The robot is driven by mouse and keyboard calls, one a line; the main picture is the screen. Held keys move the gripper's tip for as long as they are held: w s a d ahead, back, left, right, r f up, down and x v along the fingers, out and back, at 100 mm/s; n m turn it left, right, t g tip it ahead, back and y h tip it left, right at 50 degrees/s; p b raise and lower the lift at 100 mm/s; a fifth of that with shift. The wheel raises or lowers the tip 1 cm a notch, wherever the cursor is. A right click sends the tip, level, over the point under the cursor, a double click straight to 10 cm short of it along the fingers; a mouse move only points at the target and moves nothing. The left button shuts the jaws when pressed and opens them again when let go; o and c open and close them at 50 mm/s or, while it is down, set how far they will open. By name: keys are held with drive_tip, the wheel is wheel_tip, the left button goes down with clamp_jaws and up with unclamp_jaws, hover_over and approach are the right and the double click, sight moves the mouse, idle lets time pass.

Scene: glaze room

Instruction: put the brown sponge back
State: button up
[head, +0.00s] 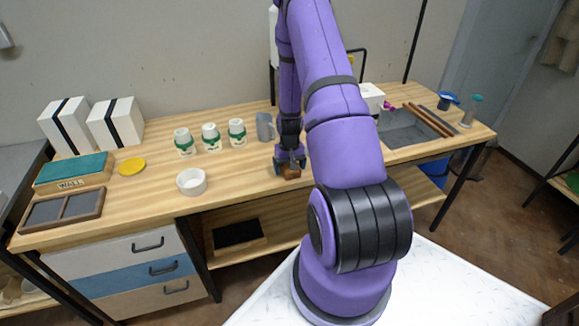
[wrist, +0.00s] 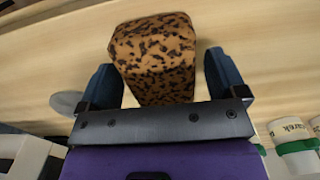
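The brown sponge (wrist: 153,58) is a block with dark speckles. In the wrist view it lies between the two fingers of my gripper (wrist: 165,85), close to the left finger. A narrow gap shows between it and the right finger, so the gripper looks open around it. In the head view my gripper (head: 290,163) points down near the front edge of the wooden table, with the sponge (head: 291,173) at its fingertips. I cannot tell for certain whether the sponge rests on the table.
White-green cups (head: 209,137), a grey mug (head: 265,127) and a white bowl (head: 191,182) stand left of my gripper. Farther left are a yellow disc (head: 132,166), a teal-topped block (head: 73,170) and a two-part tray (head: 35,226). Bare tabletop lies between bowl and gripper.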

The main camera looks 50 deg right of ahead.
wheel_tip(320, 180, up, 12)
drive_tip(key=s+a+r+n+t, duration=0.1)
drive_tip(key=a+r+n, duration=0.1)
drive_tip(key=a+r, duration=0.9)
drive_tip(key=a+r+n+t, duration=0.15)
drive_tip(key=a+r, duration=0.55)
drive_tip(key=r, duration=0.8)
drive_tip(key=s+a+r+n+t, duration=0.1)
drive_tip(key=s+a+r, duration=0.4)
drive_tip(key=s, duration=0.4)
drive_tip(key=s+a+r+n+t, duration=0.1)
drive_tip(key=s+a+r+n, duration=0.1)
drive_tip(key=s+a+r, duration=0.3)
drive_tip(key=s+a, duration=0.3)
drive_tip(key=shift+s+r+t, duration=0.2)
drive_tip(key=shift+s+t, duration=0.15)
